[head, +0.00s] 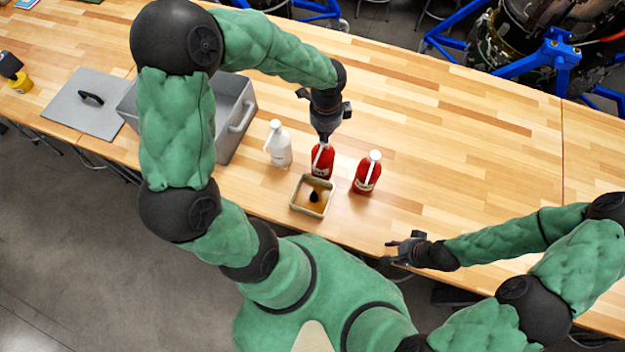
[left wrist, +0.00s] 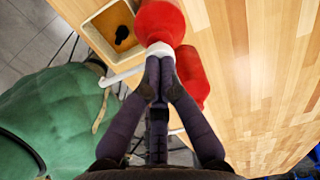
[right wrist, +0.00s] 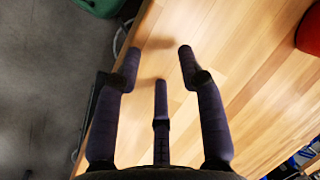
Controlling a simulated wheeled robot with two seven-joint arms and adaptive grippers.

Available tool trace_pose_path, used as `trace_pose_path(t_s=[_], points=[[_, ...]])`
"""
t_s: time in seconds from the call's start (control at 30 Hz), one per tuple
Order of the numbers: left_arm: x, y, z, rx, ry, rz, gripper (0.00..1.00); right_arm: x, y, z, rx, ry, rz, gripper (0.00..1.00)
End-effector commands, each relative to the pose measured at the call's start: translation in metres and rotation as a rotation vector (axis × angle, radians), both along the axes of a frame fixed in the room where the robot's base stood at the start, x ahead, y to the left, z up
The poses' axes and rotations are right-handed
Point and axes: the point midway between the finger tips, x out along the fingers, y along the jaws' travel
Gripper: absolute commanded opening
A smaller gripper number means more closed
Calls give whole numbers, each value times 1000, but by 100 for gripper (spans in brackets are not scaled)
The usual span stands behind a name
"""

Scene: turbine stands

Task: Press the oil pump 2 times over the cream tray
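A red pump bottle (head: 321,165) with a white pump top stands just behind the cream tray (head: 294,205). The tray holds amber liquid and a dark object. My left gripper (head: 324,137) is directly above this bottle, pointing down. In the left wrist view its fingers (left wrist: 157,62) are together at the white pump top, over the red bottle (left wrist: 158,22). The white spout (left wrist: 122,76) sticks out to one side; whether the fingers press the top is unclear. The tray also shows in the left wrist view (left wrist: 93,27). My right gripper (head: 392,249) is open and empty near the table's front edge.
A second red pump bottle (head: 367,175) stands close to the right, and a white pump bottle (head: 278,147) to the left. A grey bin (head: 236,112) and its flat lid (head: 85,103) are further left. The table's right side is clear.

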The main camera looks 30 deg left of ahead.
Motion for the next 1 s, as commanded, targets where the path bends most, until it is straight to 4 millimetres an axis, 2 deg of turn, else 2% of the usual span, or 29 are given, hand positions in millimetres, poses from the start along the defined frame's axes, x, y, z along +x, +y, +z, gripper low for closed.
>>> trace_pose_path(t_s=[0.3,0.47,1.0], points=[[-1,0,-14,-1,4,-1,0,-1,1,-11,1,2,2,40],[-2,-1,-13,0,6,-1,0,-2,1,-10,1,6,0,40],[-2,-1,9,-1,5,-1,0,-2,1,9,1,5,1,40]])
